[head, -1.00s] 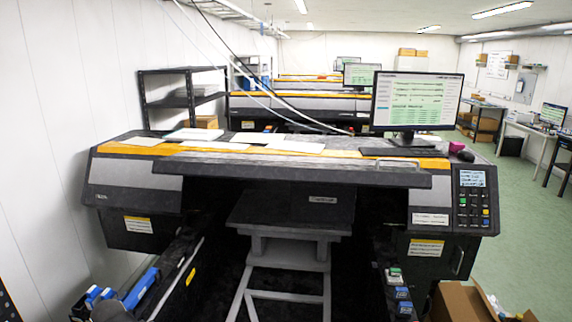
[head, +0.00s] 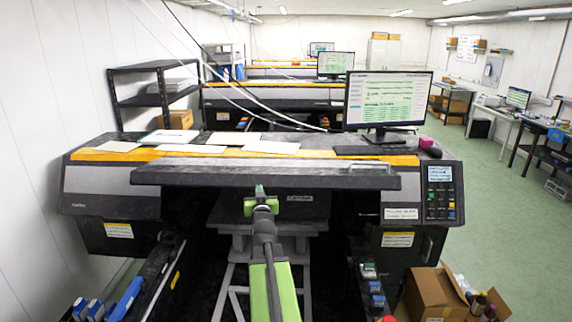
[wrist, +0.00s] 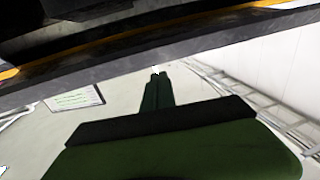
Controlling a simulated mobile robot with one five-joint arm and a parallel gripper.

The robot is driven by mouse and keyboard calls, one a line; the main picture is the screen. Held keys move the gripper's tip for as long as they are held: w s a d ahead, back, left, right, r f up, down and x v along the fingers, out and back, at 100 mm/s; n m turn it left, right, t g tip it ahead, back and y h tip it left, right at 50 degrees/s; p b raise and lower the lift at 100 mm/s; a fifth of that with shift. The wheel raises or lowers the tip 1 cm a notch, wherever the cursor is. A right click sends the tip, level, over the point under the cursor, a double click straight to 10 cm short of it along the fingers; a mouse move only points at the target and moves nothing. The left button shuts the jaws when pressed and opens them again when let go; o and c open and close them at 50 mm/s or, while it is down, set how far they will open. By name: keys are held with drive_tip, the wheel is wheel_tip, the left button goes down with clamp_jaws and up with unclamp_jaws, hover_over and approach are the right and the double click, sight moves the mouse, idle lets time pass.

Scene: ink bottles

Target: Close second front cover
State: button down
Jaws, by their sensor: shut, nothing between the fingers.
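The nearest printer's front cover (head: 300,179) is a long dark grey slab across the printer's middle. It sits up near the orange trim (head: 90,155), and a dark opening shows below it. My gripper (head: 260,189), green, is shut and empty. It points up at the cover's lower front edge, a little left of its middle. I cannot tell whether the tips touch it. In the wrist view, my shut fingers (wrist: 157,75) point towards a dark slanting edge, likely the cover (wrist: 130,68), with a small gap in the picture.
A monitor (head: 387,100) and loose papers (head: 205,149) lie on the printer top. A control panel (head: 440,193) is at right. A dark platform (head: 300,208) is under the cover. Ink bottles (head: 372,287) stand low, and an open cardboard box (head: 436,297) is at lower right. Green floor is free at right.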

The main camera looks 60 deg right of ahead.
drive_tip(key=s+d+r+m+g+h, duration=0.2)
drive_tip(key=s+d+r+h, duration=0.15)
drive_tip(key=s+d, duration=0.3)
wheel_tip(320, 180, up, 2)
drive_tip(key=r+p, duration=0.1)
drive_tip(key=p, duration=0.1)
hover_over(285, 174)
drive_tip(key=shift+s+a+f, duration=0.1)
drive_tip(key=shift+s+f, duration=0.15)
drive_tip(key=f+b, duration=0.1)
drive_tip(key=a+f+b, duration=0.1)
drive_tip(key=f+b, duration=0.1)
drive_tip(key=s+f+b, duration=0.1)
drive_tip(key=shift+a+f, duration=0.15)
drive_tip(key=shift+a, duration=0.1)
drive_tip(key=shift+w, duration=0.1)
